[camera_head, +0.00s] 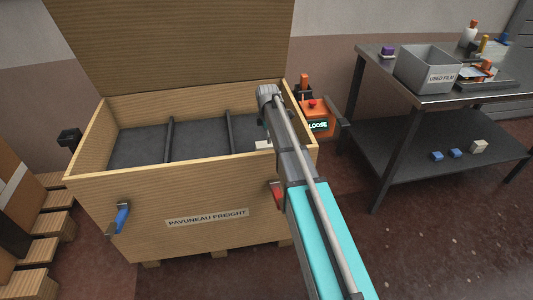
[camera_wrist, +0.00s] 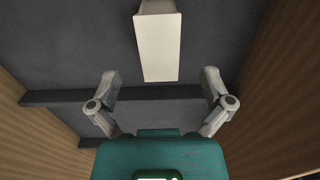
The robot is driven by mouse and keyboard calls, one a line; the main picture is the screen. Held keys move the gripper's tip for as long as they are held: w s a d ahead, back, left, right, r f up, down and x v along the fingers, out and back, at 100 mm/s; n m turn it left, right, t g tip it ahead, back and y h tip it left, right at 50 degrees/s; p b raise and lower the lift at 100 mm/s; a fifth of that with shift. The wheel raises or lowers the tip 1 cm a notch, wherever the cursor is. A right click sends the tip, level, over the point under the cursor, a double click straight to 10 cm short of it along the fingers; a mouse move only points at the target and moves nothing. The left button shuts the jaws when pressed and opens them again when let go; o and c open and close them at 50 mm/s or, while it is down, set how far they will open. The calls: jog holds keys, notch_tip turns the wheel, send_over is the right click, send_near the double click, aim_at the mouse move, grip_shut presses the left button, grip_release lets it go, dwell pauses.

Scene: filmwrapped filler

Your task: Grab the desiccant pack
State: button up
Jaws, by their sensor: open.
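A pale, off-white block-shaped pack (camera_wrist: 158,48), which I take to be the desiccant pack, lies on the dark floor of the wooden crate (camera_head: 205,215). In the head view a small pale part of it (camera_head: 263,145) shows at the crate's right end, beside my arm, which hides the rest. My gripper (camera_wrist: 160,82) is open and empty in the wrist view, its two fingers spread wide. The near end of the pack is centred between the fingertips, and most of it is beyond them. I see no contact. In the head view my arm hides the gripper.
Dark divider bars (camera_head: 169,139) cross the crate floor. Crate walls stand close on both sides in the wrist view. The crate's lid (camera_head: 170,45) is raised. An orange device (camera_head: 317,115) is beside the crate. A steel table (camera_head: 400,96) with a grey bin (camera_head: 414,72) stands right.

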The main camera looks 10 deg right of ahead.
aim_at(266, 144)
jog(key=shift+f, duration=0.15)
jog(key=f+b, duration=0.3)
jog(key=shift+a, duration=0.25)
jog(key=shift+f+b, duration=0.95)
jog(key=shift+b, duration=0.15)
jog(key=c, duration=1.3)
jog(key=shift+r, duration=0.15)
notch_tip(266, 144, up, 10)
jog(key=p, duration=1)
